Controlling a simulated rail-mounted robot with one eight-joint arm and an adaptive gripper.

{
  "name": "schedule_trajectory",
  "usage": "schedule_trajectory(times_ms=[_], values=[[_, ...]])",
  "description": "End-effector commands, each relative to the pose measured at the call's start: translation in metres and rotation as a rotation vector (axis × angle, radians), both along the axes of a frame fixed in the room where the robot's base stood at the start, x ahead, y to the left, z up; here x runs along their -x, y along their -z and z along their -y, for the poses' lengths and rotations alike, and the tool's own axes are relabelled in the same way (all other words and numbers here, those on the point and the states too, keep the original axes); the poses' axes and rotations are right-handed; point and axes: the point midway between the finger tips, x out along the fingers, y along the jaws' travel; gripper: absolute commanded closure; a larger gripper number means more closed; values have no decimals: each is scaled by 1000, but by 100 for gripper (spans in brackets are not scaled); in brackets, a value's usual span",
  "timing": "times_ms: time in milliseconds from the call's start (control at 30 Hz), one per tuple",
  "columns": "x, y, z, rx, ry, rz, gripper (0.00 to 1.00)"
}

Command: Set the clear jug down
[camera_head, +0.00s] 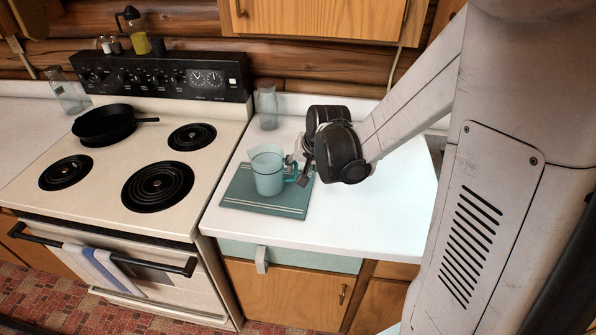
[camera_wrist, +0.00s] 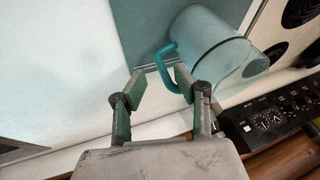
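The clear jug (camera_head: 267,176), bluish with a teal handle, stands upright over the teal board (camera_head: 240,201) on the white counter, and appears to rest on it. In the wrist view the jug (camera_wrist: 207,42) is at the upper right, with its handle (camera_wrist: 168,72) toward me. My gripper (camera_head: 303,165) is at the handle side, to the right of the jug. In the wrist view my gripper (camera_wrist: 160,73) has its fingertips apart, with the handle between them. The handle lies close to the right fingertip, and a gap shows at the left one. Whether they touch is unclear.
A clear glass bottle (camera_head: 267,106) stands behind the board near the wall. The stove (camera_head: 108,197) with a black pan (camera_head: 104,125) is to the left. The counter (camera_head: 375,215) right of the board is clear. A cabinet (camera_head: 320,17) hangs above.

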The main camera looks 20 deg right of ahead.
Motion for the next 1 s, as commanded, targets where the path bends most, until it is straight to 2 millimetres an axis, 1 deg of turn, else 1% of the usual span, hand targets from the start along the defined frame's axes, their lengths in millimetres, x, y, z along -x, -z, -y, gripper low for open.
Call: schedule_trajectory(times_ms=[100,500,633,867,1000], values=[[8,-14,1,0,0,0,70],[30,-57,3,1,0,0,70],[35,-66,4,1,0,0,70],[40,-75,3,4,-5,2,70],[54,-88,-5,26,-37,13,70]])
